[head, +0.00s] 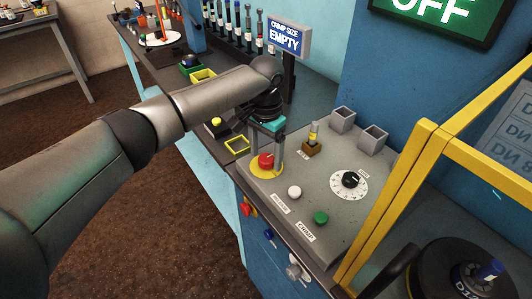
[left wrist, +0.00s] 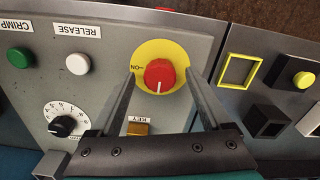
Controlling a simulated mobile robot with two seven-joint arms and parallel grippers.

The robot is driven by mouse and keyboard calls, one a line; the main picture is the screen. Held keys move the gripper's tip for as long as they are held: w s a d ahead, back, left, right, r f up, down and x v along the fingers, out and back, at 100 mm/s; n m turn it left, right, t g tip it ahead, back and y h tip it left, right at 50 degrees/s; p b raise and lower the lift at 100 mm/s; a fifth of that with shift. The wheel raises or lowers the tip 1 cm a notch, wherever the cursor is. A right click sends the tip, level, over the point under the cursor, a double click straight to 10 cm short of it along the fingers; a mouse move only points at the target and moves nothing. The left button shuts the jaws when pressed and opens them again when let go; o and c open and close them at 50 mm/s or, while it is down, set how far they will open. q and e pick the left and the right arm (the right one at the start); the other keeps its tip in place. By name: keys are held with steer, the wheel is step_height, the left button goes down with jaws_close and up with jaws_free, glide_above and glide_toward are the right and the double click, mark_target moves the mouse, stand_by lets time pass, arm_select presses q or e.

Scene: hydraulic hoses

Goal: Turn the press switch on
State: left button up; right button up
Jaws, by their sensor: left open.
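The press switch is a red knob (head: 266,161) on a yellow disc on the grey control panel (head: 310,235). In the left wrist view the red knob (left wrist: 159,75) shows a white mark, with the label "ON" beside it on the yellow disc. My left gripper (head: 266,155) points down over the knob, open, with one finger on each side of it. The left wrist view also shows the two open fingers (left wrist: 160,73) flanking the knob; whether they touch it I cannot tell. My right gripper is in neither view.
The panel also has a white button (head: 294,192), a green button (head: 320,217), a black dial (head: 350,180) and a key (head: 312,138). A yellow frame (head: 395,190) stands at right. A sign (head: 436,10) reads "OFF"; another (head: 285,37) reads "EMPTY".

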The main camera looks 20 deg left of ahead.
arm_select(q)
jaws_close()
steer(key=shift+r+m+p, duration=0.15)
steer(key=shift+m+p, duration=0.25)
steer(key=shift+p, duration=0.3)
steer(key=m+p, duration=0.3)
steer(key=shift+r, duration=0.1)
steer(key=m+p, duration=0.2)
steer(key=shift+m, duration=0.4)
steer(key=m+p, duration=0.1)
steer(key=m, duration=0.1)
steer(key=shift+m, duration=0.3)
steer(key=m+p, duration=0.1)
steer(key=m, duration=0.1)
steer(key=shift+w+m, duration=0.1)
steer(key=shift+m, duration=0.3)
steer(key=m, duration=0.5)
steer(key=shift+d+f+m, duration=0.1)
steer(key=shift+f+m, duration=0.1)
steer(key=shift+m, duration=0.2)
jaws_free()
